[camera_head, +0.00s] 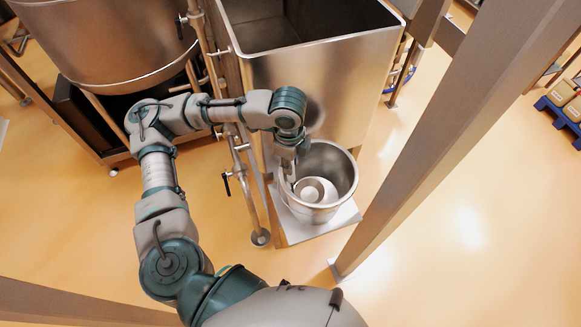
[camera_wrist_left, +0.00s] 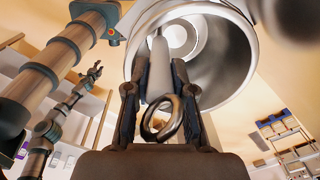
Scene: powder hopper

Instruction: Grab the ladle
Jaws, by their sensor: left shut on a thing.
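The steel ladle (camera_head: 313,190) sits in a round steel bucket (camera_head: 347,181), its bowl low inside near the front wall. In the left wrist view its pale handle (camera_wrist_left: 159,72) runs between the two fingers, with a ring at its near end. My left gripper (camera_head: 291,172) reaches down over the bucket's left rim and is shut on the ladle's handle. The fingers also show in the left wrist view (camera_wrist_left: 157,88). My right gripper (camera_wrist_left: 92,72) shows small in the left wrist view, away from the bucket; its finger opening is too small to judge.
The bucket stands on a small pale platform (camera_head: 335,226) below a large steel hopper (camera_head: 330,85). Pipes with valve handles (camera_head: 240,170) stand just left. A slanted metal post (camera_head: 425,150) rises at the right. The floor beyond it is clear up to a blue pallet (camera_head: 556,117).

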